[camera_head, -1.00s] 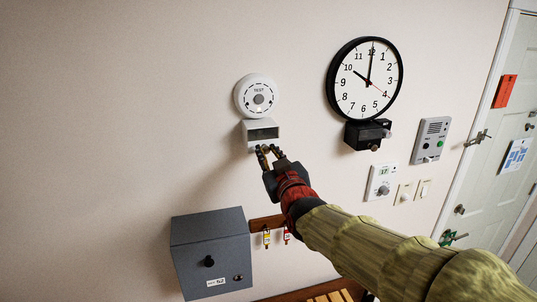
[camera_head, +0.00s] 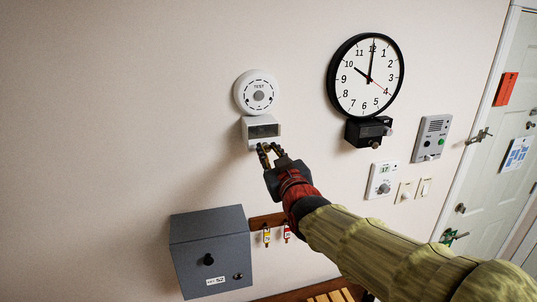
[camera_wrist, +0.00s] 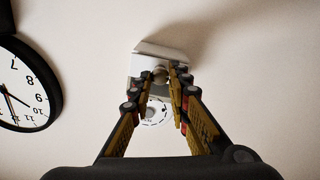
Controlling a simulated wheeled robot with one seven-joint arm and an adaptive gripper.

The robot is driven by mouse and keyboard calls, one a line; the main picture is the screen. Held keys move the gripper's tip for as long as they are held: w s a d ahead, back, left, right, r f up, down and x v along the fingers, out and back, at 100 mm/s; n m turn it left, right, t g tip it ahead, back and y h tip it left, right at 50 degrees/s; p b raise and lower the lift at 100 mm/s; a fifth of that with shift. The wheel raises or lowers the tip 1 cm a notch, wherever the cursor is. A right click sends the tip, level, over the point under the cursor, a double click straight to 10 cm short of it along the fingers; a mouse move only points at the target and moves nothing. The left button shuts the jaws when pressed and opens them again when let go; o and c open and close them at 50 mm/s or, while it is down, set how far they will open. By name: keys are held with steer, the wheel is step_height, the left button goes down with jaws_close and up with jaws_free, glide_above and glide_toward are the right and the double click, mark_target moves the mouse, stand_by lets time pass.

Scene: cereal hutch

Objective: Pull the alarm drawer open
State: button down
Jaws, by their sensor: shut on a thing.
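The alarm (camera_head: 257,92) is a white round disc marked TEST on the wall. Below it sits a small white drawer box (camera_head: 262,130) with a dark front panel. In the wrist view the drawer (camera_wrist: 158,58) shows beyond my fingers, with part of the disc (camera_wrist: 157,113) between them. My gripper (camera_head: 265,149) is at the drawer's lower front edge, its fingertips closed around a small round knob (camera_wrist: 160,74). The fingers partly hide the knob. I cannot tell how far the drawer stands out.
A black-rimmed clock (camera_head: 366,77) with a black box (camera_head: 368,131) under it hangs to the right. A thermostat (camera_head: 382,181), switches and an intercom (camera_head: 432,138) are farther right. A grey box (camera_head: 208,250) and a key rack (camera_head: 265,222) are below.

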steer(key=b+v, duration=0.3)
steer(key=v, duration=0.2)
steer(key=shift+b, duration=0.3)
steer(key=c, duration=1.7)
jaws_free()
steer(key=shift+o, duration=0.2)
steer(key=v, duration=1.2)
